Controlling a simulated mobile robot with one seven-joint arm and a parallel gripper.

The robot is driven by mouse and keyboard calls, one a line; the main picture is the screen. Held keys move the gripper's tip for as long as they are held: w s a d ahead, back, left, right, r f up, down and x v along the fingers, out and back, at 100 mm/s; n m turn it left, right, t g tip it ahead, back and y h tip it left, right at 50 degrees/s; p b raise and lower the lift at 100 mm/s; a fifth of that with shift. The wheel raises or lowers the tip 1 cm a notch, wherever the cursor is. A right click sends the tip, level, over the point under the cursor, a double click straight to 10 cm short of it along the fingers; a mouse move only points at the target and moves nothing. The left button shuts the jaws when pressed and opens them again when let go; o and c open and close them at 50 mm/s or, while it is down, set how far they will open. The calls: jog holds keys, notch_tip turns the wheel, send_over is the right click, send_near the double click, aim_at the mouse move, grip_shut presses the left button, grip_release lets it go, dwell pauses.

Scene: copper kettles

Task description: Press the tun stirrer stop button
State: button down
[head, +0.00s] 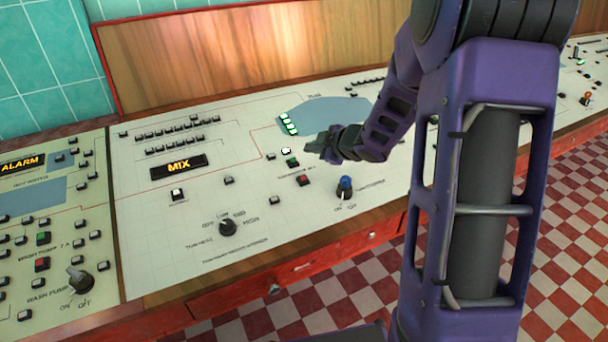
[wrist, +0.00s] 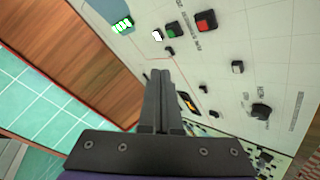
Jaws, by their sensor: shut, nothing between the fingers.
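A red button (head: 303,180) sits on the pale console panel, with small printing beside it that I cannot read. It is likely the stirrer stop button. A green button (head: 292,162) and a lit white button (head: 286,151) are just behind it. The wrist view shows the red button (wrist: 206,20) at the top, right of the green button (wrist: 175,30) and the white one (wrist: 158,34). My gripper (head: 312,146) is shut and empty, by the white and green buttons in the head view. Its fingers (wrist: 161,76) point towards the panel; contact cannot be told.
A blue-topped knob (head: 345,187) stands right of the red button. A black rotary knob (head: 228,227) and a MIX display (head: 179,167) are to the left. A wooden backboard (head: 240,50) rises behind the panel.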

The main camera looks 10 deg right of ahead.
jog(key=shift+f, duration=0.1)
dwell(0.3)
jog(key=b, duration=0.6)
send_over(303, 179)
jog(key=s+d, duration=0.1)
jog(key=s, duration=0.1)
notch_tip(303, 179, down, 7)
jog(key=shift+d+r, duration=0.15)
jog(key=shift+w+f+b, duration=0.35)
jog(key=shift+f+b, duration=0.5)
jog(key=shift+f, duration=0.15)
dwell(0.5)
jog(key=shift+f, duration=0.25)
jog(key=shift+w+f+b, duration=0.1)
jog(key=shift+f+b, duration=0.2)
jog(key=shift+f, duration=0.05)
dwell(0.5)
dwell(0.4)
jog(key=shift+r+p, duration=0.75)
